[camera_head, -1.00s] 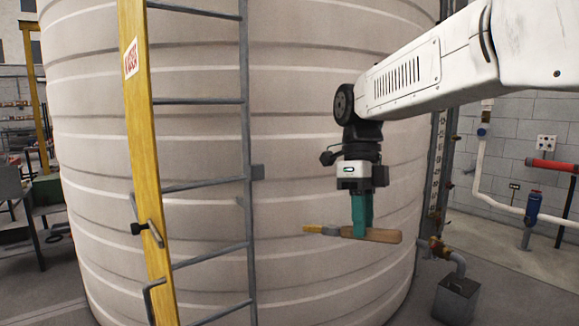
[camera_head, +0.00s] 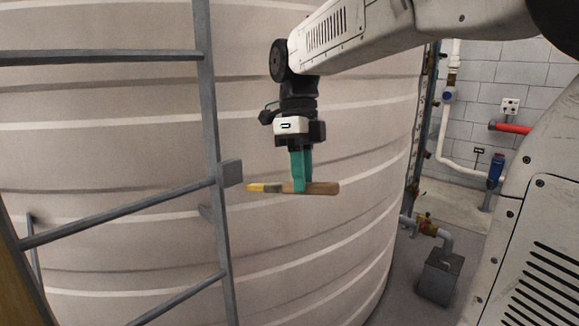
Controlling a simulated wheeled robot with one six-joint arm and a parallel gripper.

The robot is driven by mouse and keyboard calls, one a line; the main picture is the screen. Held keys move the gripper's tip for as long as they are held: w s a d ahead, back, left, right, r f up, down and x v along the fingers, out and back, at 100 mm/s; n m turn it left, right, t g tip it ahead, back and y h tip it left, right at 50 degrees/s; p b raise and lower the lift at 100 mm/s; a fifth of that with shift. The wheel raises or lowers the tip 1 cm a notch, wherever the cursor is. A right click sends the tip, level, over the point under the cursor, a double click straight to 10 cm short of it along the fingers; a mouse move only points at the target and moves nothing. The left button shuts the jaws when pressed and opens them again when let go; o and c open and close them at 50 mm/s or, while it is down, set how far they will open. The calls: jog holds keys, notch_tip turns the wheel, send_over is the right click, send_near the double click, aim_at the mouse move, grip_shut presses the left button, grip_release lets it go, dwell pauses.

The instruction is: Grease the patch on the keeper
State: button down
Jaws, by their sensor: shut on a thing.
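My gripper (camera_head: 302,186), with green fingers pointing down, is shut on the wooden handle of a brush (camera_head: 324,188). The brush lies about level, its yellow tip pointing left. In the picture the tip is just right of and slightly below a small grey block (camera_head: 232,172) on the right rail of a grey ladder-like frame (camera_head: 212,120). They look apart, though the depth between them is hard to judge. I cannot tell whether this block is the keeper. No grease patch can be made out.
A large ribbed beige tank (camera_head: 330,250) fills the background behind the brush and frame. At the right stand a white pipe (camera_head: 440,130), a blue valve (camera_head: 495,171) and a low grey box (camera_head: 440,277) on the floor. My white arm crosses the top and right.

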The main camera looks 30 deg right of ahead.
jog(key=w+a, duration=0.2)
jog(key=w, duration=0.4)
dwell(0.3)
jog(key=shift+w+a, duration=0.15)
jog(key=shift+w, duration=0.5)
dwell(0.6)
dwell(1.5)
jog(key=shift+s+d, duration=0.3)
jog(key=shift+s, duration=0.65)
jog(key=shift+s+d, duration=0.35)
jog(key=shift+s, duration=0.6)
jog(key=shift+s+d, duration=0.3)
jog(key=shift+s, duration=0.65)
